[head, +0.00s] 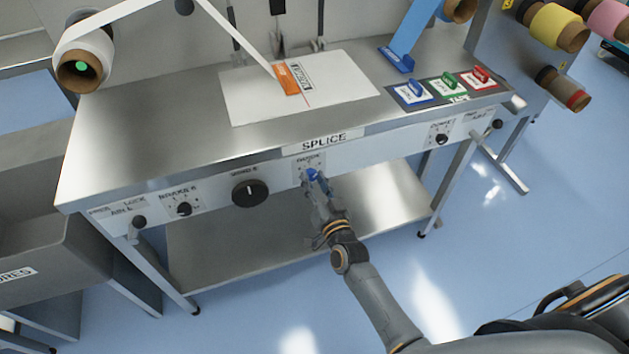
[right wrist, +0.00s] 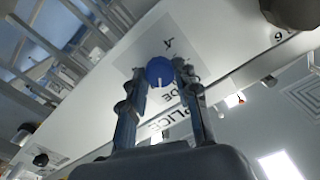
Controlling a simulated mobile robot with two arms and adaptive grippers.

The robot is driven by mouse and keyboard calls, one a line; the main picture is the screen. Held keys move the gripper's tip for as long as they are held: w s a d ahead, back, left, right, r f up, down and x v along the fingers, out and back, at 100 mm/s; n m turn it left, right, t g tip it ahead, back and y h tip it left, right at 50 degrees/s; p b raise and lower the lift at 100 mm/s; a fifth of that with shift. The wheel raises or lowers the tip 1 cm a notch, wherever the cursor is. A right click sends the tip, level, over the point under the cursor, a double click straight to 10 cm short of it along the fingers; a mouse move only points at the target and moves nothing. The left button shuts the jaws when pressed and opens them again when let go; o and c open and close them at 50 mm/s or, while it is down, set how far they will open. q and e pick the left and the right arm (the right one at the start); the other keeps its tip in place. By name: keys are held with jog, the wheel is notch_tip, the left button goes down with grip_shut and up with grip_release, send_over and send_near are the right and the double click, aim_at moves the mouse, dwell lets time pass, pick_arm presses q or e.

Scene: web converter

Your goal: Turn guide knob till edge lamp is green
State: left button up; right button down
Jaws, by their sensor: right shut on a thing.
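The blue guide knob (head: 313,174) is on the front panel of the steel splice table, below the SPLICE label. My right gripper (head: 316,183) reaches it from the front and is shut on it. In the right wrist view the knob (right wrist: 159,71) is round, with a white pointer line toward the bottom of the picture. The fingers of my right gripper (right wrist: 163,85) stand on either side of it. I cannot pick out the edge lamp with certainty. My left gripper is not in view.
A large black knob (head: 250,193) and a small dark knob (head: 184,209) are left of the guide knob. Another small knob (head: 441,139) is to the right. On the table (head: 140,150) lie a white sheet (head: 245,107) with an orange block (head: 286,80) and coloured tags.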

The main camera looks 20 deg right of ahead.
jog(key=shift+m, duration=2.1)
jog(key=c, duration=1)
grip_release()
jog(key=shift+s+d, duration=0.2)
jog(key=shift+s, duration=5.8)
